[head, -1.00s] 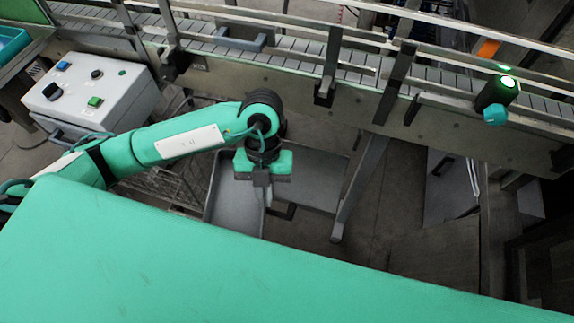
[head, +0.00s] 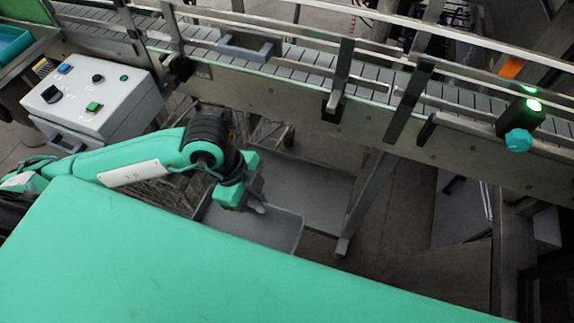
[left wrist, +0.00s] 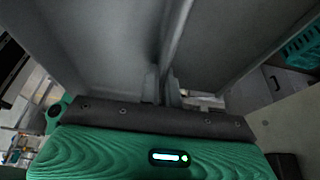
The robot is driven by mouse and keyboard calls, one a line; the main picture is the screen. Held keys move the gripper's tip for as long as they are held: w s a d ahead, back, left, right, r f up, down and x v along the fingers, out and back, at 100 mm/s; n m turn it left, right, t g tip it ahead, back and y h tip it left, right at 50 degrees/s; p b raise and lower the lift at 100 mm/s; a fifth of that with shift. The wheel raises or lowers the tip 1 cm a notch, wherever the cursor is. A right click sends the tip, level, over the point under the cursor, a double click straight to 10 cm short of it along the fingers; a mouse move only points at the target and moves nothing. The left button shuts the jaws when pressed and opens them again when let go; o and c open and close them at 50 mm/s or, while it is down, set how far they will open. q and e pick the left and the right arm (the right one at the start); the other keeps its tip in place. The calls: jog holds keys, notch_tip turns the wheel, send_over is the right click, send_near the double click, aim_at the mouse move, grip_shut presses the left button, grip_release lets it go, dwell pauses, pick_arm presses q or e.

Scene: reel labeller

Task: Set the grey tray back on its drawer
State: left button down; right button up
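The grey tray (head: 270,230) shows in the head view below the conveyor, partly hidden by my green body cover and my left gripper. My left gripper (head: 258,208) is at the tray's upper side and appears shut on its wall. In the left wrist view the fingers (left wrist: 164,88) close on a thin grey wall, with broad grey tray surfaces (left wrist: 235,45) on both sides. A flat grey surface (head: 312,190), perhaps the drawer, lies just beyond the tray to the right. I cannot tell whether they touch. My right gripper is not in view.
The conveyor (head: 300,75) crosses above, with a slanted metal leg (head: 367,205) right of the tray. A white control box (head: 95,100) stands at left. A wire rack (head: 165,188) is behind my left arm. Green cover (head: 200,270) fills the foreground.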

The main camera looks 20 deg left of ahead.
pick_arm(q)
jog(key=w+p, duration=0.2)
jog(key=w, duration=0.3)
jog(key=w+f+p, duration=0.1)
jog(key=w+p, duration=0.1)
jog(key=w, duration=0.3)
jog(key=w+f+p, duration=0.1)
jog(key=w+p, duration=0.1)
jog(key=w, duration=0.4)
jog(key=shift+w+d+f, duration=0.1)
jog(key=shift+d+f, duration=0.05)
jog(key=shift+d, duration=0.15)
notch_tip(320, 180, down, 4)
jog(key=shift+w+r+p, duration=0.1)
jog(key=shift+w+p, duration=0.05)
jog(key=shift+p, duration=0.75)
jog(key=shift+w+f, duration=0.1)
jog(key=shift+f, duration=0.3)
jog(key=c, duration=1.9)
grip_release()
jog(key=shift+f, duration=0.1)
